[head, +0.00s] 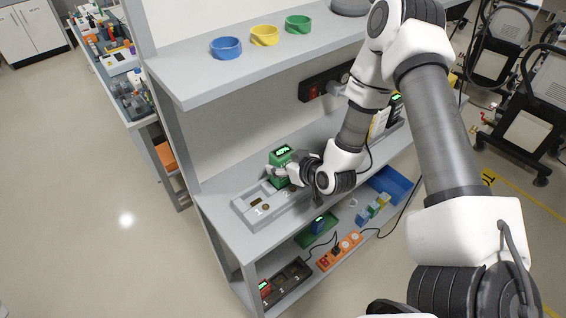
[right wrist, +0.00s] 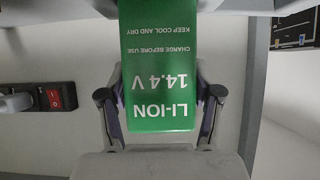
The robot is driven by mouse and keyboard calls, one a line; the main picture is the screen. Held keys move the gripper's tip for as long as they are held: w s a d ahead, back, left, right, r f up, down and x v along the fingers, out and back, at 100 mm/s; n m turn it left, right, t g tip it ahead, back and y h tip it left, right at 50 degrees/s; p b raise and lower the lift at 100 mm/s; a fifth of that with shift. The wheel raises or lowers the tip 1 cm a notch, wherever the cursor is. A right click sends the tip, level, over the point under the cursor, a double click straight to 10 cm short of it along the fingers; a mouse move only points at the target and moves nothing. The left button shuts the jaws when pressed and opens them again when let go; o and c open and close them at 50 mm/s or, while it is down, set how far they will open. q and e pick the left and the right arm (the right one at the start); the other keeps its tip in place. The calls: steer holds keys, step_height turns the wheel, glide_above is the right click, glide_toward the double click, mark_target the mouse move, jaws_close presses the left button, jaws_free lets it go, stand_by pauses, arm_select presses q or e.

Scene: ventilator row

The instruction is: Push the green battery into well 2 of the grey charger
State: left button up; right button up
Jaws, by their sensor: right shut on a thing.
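The green battery (head: 281,155) stands upright at the grey charger (head: 242,213), with its lit display on top. My right gripper (head: 279,174) is shut on it from the right. In the right wrist view the battery (right wrist: 160,70) shows its white LI-ION 14.4 V label upside down, between the two fingers (right wrist: 160,105). The charger's front well, marked 1, is empty. The gripper hides much of the charger behind it, so I cannot tell how deep the battery sits. My left gripper is not in view.
A black power strip (head: 318,85) is on the back panel. The lower shelf holds a dark charger (head: 286,283), an orange strip (head: 340,251) and a blue bin (head: 388,184).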

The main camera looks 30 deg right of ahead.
steer(key=shift+f+b, duration=0.9)
steer(key=shift+f, duration=0.3)
stand_by(0.7)
steer(key=o, duration=1.8)
steer(key=shift+c, duration=0.2)
steer(key=v, duration=0.7)
steer(key=shift+s+r, duration=0.15)
steer(key=shift+s, duration=0.15)
